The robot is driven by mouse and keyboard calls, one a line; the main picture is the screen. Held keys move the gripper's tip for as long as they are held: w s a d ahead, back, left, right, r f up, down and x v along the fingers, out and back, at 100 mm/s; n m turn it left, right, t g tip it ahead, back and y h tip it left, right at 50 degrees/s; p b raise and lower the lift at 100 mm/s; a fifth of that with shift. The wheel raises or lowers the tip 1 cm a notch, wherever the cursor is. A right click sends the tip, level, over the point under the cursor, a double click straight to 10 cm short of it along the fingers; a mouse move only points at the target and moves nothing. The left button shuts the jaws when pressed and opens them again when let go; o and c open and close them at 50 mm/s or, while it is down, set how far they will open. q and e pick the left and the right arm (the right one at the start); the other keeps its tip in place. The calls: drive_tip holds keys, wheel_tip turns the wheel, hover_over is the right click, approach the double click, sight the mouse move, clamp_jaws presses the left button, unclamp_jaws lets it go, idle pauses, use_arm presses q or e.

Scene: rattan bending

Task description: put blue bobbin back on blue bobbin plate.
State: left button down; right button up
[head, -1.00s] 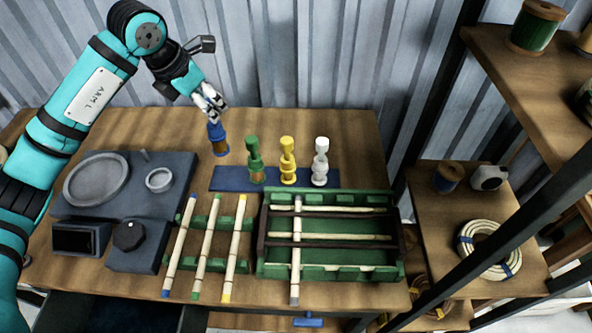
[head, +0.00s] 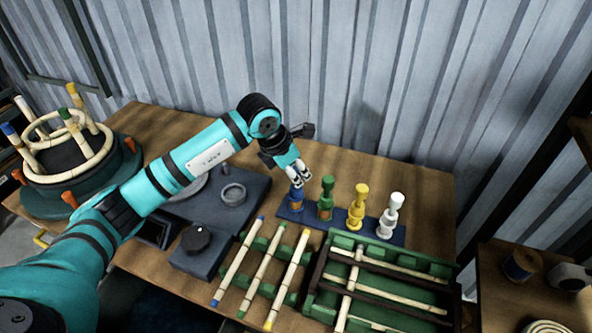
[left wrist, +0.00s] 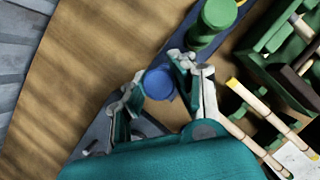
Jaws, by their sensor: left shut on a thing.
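The blue bobbin (head: 296,200) is upright at the left end of the dark blue plate strip (head: 341,223), beside the green bobbin (head: 325,198). My left gripper (head: 299,180) is above it, shut on its upper part. In the left wrist view, the round blue top of the bobbin (left wrist: 158,83) sits between the two fingers (left wrist: 157,88). I cannot tell whether its base touches the strip. My right gripper is not in view.
A yellow bobbin (head: 358,207) and a white bobbin (head: 391,215) stand farther right on the strip. In front are a green tray (head: 385,325) and several rattan sticks (head: 238,262). A grey fixture (head: 232,210) is left. The table behind the strip is clear.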

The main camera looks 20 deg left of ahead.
use_arm(q)
drive_tip(key=shift+f, duration=0.1)
drive_tip(key=c, duration=1.5)
unclamp_jaws()
drive_tip(key=shift+f, duration=0.1)
drive_tip(key=o, duration=0.4)
drive_tip(key=shift+o, duration=0.2)
drive_tip(key=shift+r, duration=0.25)
drive_tip(key=b+v, duration=0.1)
drive_tip(key=v, duration=1.1)
drive_tip(key=shift+b, duration=0.35)
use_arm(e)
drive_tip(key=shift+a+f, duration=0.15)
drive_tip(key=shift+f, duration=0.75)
